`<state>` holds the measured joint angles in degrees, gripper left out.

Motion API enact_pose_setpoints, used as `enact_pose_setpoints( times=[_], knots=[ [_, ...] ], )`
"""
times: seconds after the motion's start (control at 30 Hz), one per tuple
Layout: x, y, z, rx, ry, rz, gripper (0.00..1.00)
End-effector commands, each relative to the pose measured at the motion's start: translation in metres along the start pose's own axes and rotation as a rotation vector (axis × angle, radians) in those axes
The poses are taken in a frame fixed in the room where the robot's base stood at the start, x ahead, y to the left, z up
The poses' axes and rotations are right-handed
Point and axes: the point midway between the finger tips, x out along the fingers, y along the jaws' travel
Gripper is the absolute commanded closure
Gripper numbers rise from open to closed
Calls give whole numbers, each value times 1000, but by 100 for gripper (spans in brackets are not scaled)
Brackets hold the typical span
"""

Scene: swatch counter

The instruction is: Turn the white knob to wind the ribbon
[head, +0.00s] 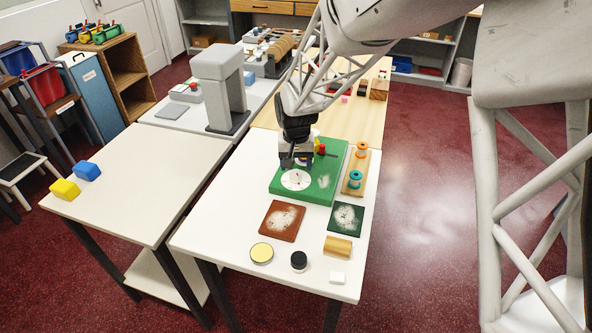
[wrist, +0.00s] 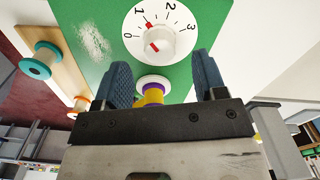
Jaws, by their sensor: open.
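The white knob (wrist: 148,42) sits on a round white dial (wrist: 170,18) marked 0 to 3, on a green board (wrist: 90,72). A red tick lies by the 1, and a short red mark shows on the knob, off that tick. In the head view the dial (head: 296,181) is at the near left of the green board (head: 318,195). My gripper (head: 296,163) is over the board just behind the dial. In the wrist view my gripper (wrist: 160,66) is open and empty, the knob beyond its fingertips. I cannot make out a ribbon.
A purple and yellow part (wrist: 153,91) shows between the fingers. A wooden strip with teal (head: 355,179) and orange (head: 362,149) spools lies right of the board. Brown (head: 282,221) and dark green (head: 345,218) swatches, a tin (head: 262,253) and small blocks lie in front.

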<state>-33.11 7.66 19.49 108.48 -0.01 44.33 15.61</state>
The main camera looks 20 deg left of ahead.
Motion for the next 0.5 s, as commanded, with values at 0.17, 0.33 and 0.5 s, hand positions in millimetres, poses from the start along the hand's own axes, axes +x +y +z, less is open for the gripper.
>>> enact_pose_setpoints(
  times=[0.17,0.33,0.5],
  knots=[
    [-23,0,0,0,2,-1,35],
    [-36,0,0,0,1,0,35],
    [-40,0,0,0,0,0,35]
  ],
)
